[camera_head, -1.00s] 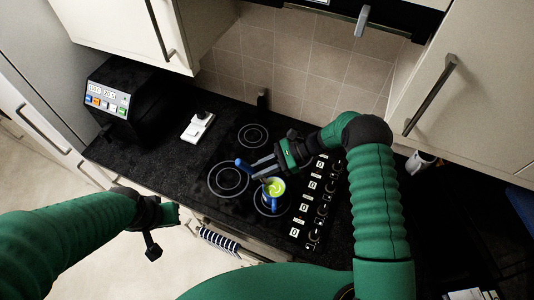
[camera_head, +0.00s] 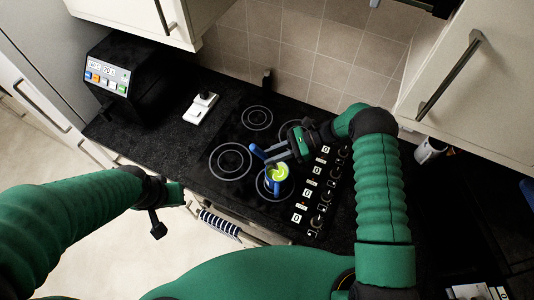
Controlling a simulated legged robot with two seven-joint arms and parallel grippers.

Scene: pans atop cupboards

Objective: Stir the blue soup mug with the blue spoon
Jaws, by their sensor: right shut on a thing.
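The blue soup mug (camera_head: 277,187) with bright green soup (camera_head: 280,172) stands on the front right ring of the black hob. My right gripper (camera_head: 268,157) is above and beside the mug, shut on the blue spoon (camera_head: 257,151). The spoon's upper end sticks out to the left of the fingers. Its lower end is at the mug and hard to make out. My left gripper (camera_head: 157,220) hangs in front of the counter, away from the mug. I cannot tell whether its fingers are open or shut.
The black hob (camera_head: 237,135) has a row of knobs (camera_head: 318,190) on its right. A black appliance (camera_head: 120,85) and a white device (camera_head: 200,107) stand on the counter to the left. A striped towel (camera_head: 219,225) hangs on the front. Cupboards (camera_head: 470,75) hang above.

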